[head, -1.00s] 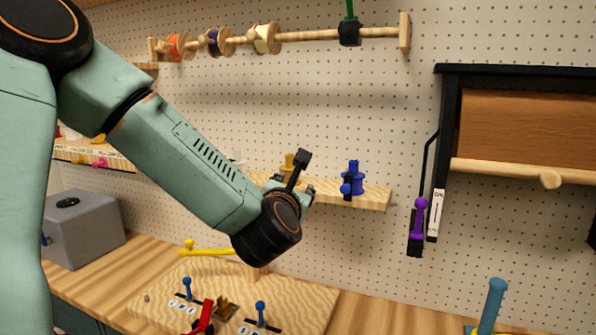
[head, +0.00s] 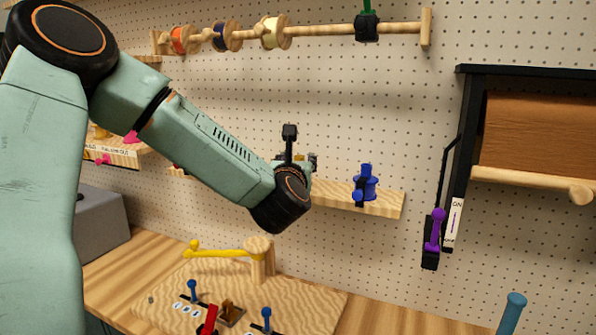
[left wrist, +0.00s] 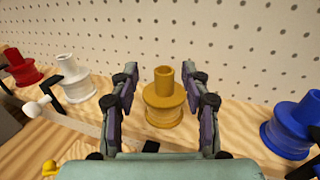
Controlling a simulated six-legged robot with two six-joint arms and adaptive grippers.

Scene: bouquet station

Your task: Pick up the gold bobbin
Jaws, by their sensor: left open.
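The gold bobbin (left wrist: 164,97) stands upright on a wooden shelf (left wrist: 240,140) in the left wrist view. My left gripper (left wrist: 165,85) is open, with one finger on each side of the bobbin in that view. I cannot tell whether the fingers touch it. In the head view my left gripper (head: 296,160) is at the shelf against the pegboard, and my arm hides the gold bobbin. My right gripper is not in view.
A blue bobbin (left wrist: 293,126) stands to the right on the shelf. A white bobbin (left wrist: 73,80) and a red bobbin (left wrist: 20,67) stand to the left. A yellow-handled crank (head: 220,251) and small levers are on the board below. A rail with ribbon spools (head: 270,33) hangs above.

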